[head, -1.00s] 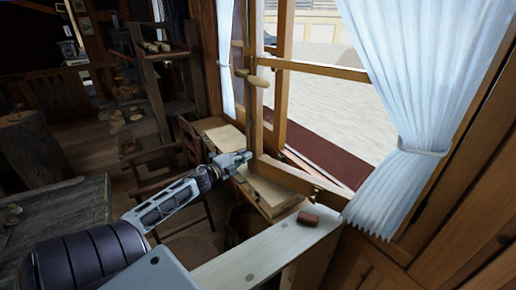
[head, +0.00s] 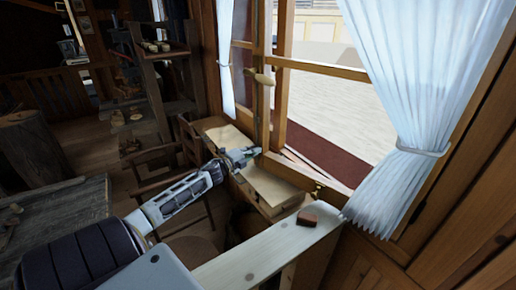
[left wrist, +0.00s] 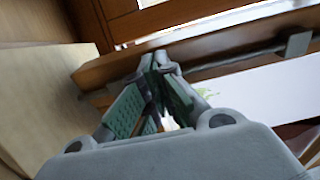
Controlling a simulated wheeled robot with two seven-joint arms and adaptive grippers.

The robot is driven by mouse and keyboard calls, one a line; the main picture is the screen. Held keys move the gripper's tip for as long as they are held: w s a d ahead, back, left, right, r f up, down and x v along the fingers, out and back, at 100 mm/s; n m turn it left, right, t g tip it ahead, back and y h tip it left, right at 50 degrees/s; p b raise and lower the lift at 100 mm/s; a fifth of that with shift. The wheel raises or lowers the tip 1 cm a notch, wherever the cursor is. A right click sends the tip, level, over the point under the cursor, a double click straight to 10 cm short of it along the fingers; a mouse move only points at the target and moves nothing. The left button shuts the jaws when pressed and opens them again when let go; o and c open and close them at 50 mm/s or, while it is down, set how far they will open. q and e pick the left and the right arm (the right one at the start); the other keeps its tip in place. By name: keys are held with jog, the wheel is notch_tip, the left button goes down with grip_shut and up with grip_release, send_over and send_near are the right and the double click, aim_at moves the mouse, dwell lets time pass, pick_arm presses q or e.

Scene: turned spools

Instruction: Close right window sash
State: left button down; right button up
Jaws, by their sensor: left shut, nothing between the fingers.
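The right window sash (head: 318,69) is a wooden frame with glazing bars and a turned wooden handle (head: 260,77) on its left upright. It stands partly open, swung inward over the sill. My left gripper (head: 242,156) is shut and empty at the lower left corner of the sash. In the left wrist view the closed fingertips (left wrist: 155,62) are up against or very close to a wooden rail (left wrist: 215,52); I cannot tell whether they touch it. My right gripper is not in view.
A light wooden desk or box (head: 265,188) lies below the sash. A white tied curtain (head: 400,110) hangs at the right. A chair (head: 165,165) and shelf (head: 160,70) stand left.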

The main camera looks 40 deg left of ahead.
pick_arm(q)
jog(key=w, duration=0.2)
jog(key=shift+w+d, duration=0.1)
jog(key=shift+w, duration=0.3)
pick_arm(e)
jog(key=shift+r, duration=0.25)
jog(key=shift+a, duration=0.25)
pick_arm(q)
jog(key=shift+w, duration=0.15)
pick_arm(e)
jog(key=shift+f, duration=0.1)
